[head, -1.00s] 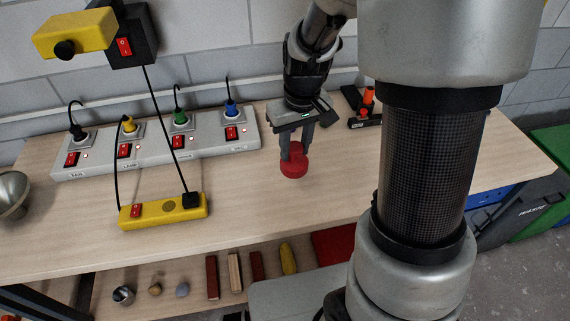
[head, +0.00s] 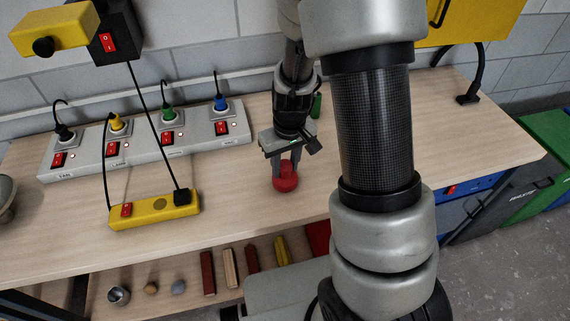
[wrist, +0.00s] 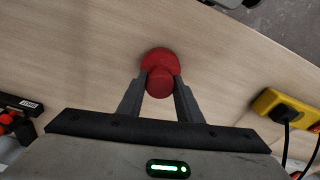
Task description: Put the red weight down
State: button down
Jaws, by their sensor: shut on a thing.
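The red weight (head: 286,181) is a round red piece with a narrower knob on top. My gripper (head: 285,170) points down over the wooden workbench (head: 345,225) and is shut on the weight's knob. In the wrist view the weight (wrist: 158,64) sits between the two fingertips (wrist: 160,84). The weight is upright and low over the bench top. I cannot tell whether its base touches the wood.
A grey power strip (head: 150,150) with several plugs runs along the back left. A yellow power strip (head: 155,209) lies in front of it. Bare bench surrounds the weight.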

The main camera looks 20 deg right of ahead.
jog(key=shift+r, duration=0.1)
jog(key=c, duration=1.3)
grip_release()
jog(key=shift+o, duration=0.2)
